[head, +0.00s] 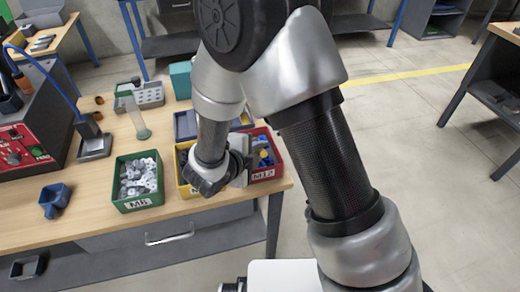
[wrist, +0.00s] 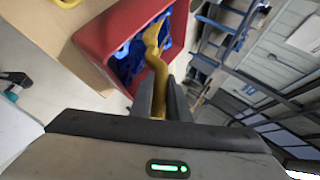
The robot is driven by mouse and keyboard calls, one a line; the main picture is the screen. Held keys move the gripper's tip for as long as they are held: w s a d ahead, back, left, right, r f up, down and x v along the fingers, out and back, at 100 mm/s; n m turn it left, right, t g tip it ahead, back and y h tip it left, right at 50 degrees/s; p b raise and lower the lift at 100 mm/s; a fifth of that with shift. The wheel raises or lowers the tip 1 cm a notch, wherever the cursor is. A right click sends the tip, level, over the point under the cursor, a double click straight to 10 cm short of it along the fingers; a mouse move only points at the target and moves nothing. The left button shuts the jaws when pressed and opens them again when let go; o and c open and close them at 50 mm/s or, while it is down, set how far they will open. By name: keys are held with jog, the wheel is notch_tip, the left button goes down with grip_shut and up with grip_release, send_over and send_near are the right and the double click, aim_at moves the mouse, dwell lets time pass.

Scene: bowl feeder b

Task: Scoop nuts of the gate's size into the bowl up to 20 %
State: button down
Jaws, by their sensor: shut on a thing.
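My gripper (wrist: 160,100) is shut on a yellow, curved scoop-like tool (wrist: 157,70), whose far end reaches over the red bin (wrist: 88,32). Blue pieces (wrist: 133,58) lie in that bin. In the head view the red bin labelled M12 (head: 266,174) is at the right end of the bench, partly behind my gripper (head: 212,185). The green bin labelled M6 (head: 139,202) holds grey nuts (head: 138,178). A yellow bin (head: 184,178) between them is mostly hidden by my gripper, with its label cut off. I cannot make out the bowl or the gate.
A dark blue holder (head: 54,200) sits near the front left edge. A grey rack (head: 145,96) and teal box (head: 181,80) stand behind. Bare bench (head: 95,222) shows left of the green bin.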

jog(key=shift+f, duration=0.1)
jog(key=b, duration=0.4)
jog(key=shift+w+f, duration=0.15)
jog(key=shift+f, duration=0.15)
jog(key=shift+b, duration=0.7)
jog(key=shift+r+b, duration=0.1)
jog(key=shift+b, duration=0.5)
jog(key=shift+r, duration=0.15)
jog(key=shift+r+p, duration=1.55)
jog(key=shift+r, duration=1.55)
jog(key=shift+m+t, duration=0.4)
jog(key=shift+t, duration=0.4)
jog(key=shift+s+d+r, duration=0.1)
jog(key=shift+s+r, duration=0.1)
jog(key=shift+r, duration=0.5)
jog(key=shift+s+r, duration=0.25)
jog(key=shift+r, duration=0.5)
jog(key=shift+s+d+r, duration=0.1)
jog(key=shift+s+r, duration=0.1)
jog(key=shift+r, duration=0.5)
